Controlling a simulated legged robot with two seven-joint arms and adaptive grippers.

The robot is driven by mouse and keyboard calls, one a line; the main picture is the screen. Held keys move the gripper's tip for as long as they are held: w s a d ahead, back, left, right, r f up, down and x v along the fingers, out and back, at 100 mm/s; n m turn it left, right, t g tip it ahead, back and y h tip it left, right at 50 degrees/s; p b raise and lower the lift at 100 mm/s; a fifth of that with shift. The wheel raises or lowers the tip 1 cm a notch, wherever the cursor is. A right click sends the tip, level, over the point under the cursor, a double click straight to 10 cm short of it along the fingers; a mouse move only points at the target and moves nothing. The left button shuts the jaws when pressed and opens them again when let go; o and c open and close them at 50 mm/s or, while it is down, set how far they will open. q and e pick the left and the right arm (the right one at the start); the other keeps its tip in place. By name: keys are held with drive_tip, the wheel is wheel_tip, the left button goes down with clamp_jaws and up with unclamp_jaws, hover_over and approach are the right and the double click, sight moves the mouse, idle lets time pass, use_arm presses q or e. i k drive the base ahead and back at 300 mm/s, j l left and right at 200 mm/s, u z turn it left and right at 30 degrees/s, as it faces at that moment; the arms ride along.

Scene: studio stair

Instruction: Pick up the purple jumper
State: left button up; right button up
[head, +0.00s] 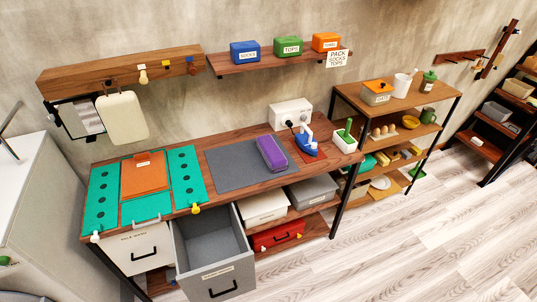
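A purple block-like bundle (271,153), which I take for the purple jumper, lies on the right part of a grey mat (225,172) on the wooden worktop. Its long side runs from back left to front right, and nothing covers it. I cannot make out folds or sleeves at this size. Neither of my grippers is in view.
A blue iron (305,142) stands close right of the bundle, by a white socket box (290,113). A green board (187,175) with an orange piece (145,174) lies left. An open grey drawer (212,252) juts out in front. A shelf (280,60) hangs above.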

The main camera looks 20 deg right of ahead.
sight(276, 162)
drive_tip(key=z, duration=0.8)
